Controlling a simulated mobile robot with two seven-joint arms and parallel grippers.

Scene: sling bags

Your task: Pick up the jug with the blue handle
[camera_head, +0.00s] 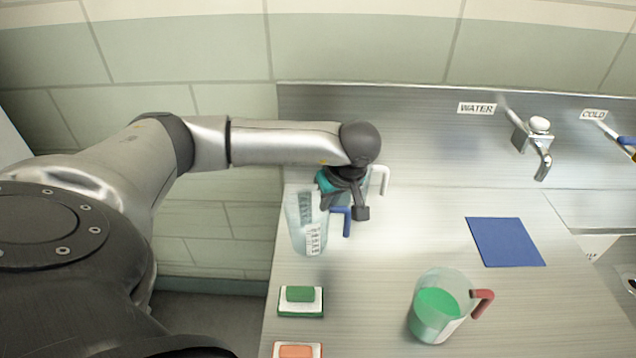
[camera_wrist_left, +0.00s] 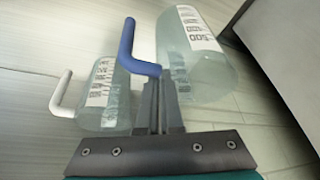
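The clear jug with the blue handle (camera_head: 308,232) stands near the counter's left edge. Its blue handle (camera_head: 346,222) faces right. My left gripper (camera_head: 345,208) is above and right of this jug, with its fingers close around or beside the top of the handle. In the left wrist view the clear jug (camera_wrist_left: 205,75) shows at upper right, and the blue handle (camera_wrist_left: 127,42) ends right at the fingertips (camera_wrist_left: 160,82). I cannot tell whether the fingers grip it. My right gripper is not in view.
A clear jug with a white handle (camera_head: 383,180) stands just behind. A jug of green liquid with a red handle (camera_head: 436,312) stands at front right. A blue mat (camera_head: 505,242), a green block (camera_head: 300,295), an orange block (camera_head: 297,351) and a water tap (camera_head: 540,150) are nearby.

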